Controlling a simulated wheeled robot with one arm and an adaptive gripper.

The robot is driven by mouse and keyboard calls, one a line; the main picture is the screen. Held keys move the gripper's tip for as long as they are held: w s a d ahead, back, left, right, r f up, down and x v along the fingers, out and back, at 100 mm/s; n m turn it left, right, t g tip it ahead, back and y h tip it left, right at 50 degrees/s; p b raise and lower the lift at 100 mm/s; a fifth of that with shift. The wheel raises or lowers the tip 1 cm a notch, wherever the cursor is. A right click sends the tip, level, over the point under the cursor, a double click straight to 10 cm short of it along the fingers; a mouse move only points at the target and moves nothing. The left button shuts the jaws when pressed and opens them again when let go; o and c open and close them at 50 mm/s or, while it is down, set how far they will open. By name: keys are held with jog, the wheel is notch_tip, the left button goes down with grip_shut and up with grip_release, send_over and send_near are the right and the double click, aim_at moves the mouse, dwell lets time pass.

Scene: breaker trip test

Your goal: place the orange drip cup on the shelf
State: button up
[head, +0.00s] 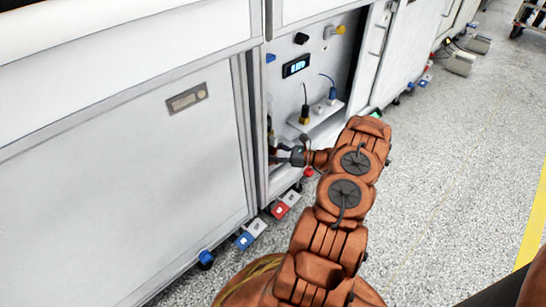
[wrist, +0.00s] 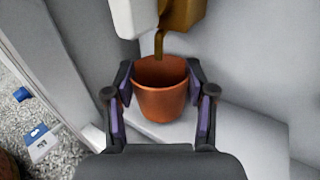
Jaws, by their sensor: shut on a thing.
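The orange drip cup (wrist: 162,98) is upright between the two fingers of my gripper (wrist: 160,82) in the wrist view. The fingers press on its left and right sides. A brown spout (wrist: 160,42) hangs directly over the cup's open mouth, its tip near the rim. A pale flat shelf (wrist: 245,138) lies below and around the cup; I cannot tell whether the cup's base touches it. In the head view my gripper (head: 283,156) reaches into the open cabinet bay at its lower left, and the cup cannot be made out there.
The bay holds a lit display (head: 296,66), a yellow knob (head: 340,30) and a small ledge (head: 325,115) with bottle-like fittings. A grey side wall (wrist: 85,50) stands close left of my gripper. Red and blue pedals lie along the cabinet foot.

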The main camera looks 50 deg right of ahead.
jog(key=shift+f, duration=0.5)
jog(key=shift+r, duration=0.1)
jog(key=o, duration=1.1)
jog(key=shift+c, duration=0.2)
jog(key=shift+s, duration=0.1)
jog(key=p+v, duration=0.4)
jog(key=v, duration=0.8)
